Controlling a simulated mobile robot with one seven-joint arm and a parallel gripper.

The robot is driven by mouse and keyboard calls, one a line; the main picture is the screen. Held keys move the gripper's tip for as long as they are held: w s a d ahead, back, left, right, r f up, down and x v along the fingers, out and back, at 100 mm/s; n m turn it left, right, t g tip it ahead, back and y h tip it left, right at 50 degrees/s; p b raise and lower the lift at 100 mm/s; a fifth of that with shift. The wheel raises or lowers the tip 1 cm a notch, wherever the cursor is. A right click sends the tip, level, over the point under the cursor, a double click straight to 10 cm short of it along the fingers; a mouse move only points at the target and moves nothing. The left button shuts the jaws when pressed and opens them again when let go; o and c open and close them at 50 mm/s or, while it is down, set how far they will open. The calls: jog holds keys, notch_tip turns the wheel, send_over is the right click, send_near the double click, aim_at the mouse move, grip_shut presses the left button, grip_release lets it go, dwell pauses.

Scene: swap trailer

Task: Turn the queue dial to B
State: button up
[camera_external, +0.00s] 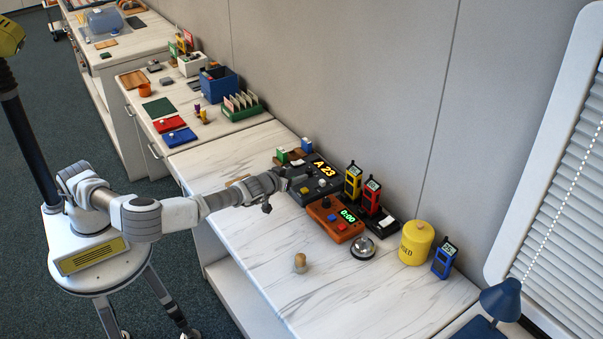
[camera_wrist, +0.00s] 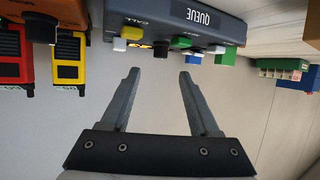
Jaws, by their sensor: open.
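The dark grey queue box (camera_external: 308,186) stands against the wall in the external view, and its display reads A 23. In the wrist view the queue box (camera_wrist: 200,22) fills the top middle, upside down, with QUEUE and CALL labels. My gripper (camera_wrist: 158,75) is open and empty, pointing at the box. In the external view my gripper (camera_external: 282,186) is at the box's near left side.
An orange timer box (camera_external: 333,230) showing 0:00 stands right of the queue box. Yellow (camera_external: 353,182) and red (camera_external: 371,195) handsets stand behind it. A bell (camera_external: 363,248) and a yellow canister (camera_external: 416,243) are further right. The counter front is mostly clear around a small wooden-topped object (camera_external: 300,263).

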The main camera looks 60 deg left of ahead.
aim_at(309, 170)
jog(key=b+x, duration=0.1)
jog(key=x, duration=0.8)
jog(key=shift+w+a+f, duration=0.2)
jog(key=shift+w, duration=0.1)
grip_shut()
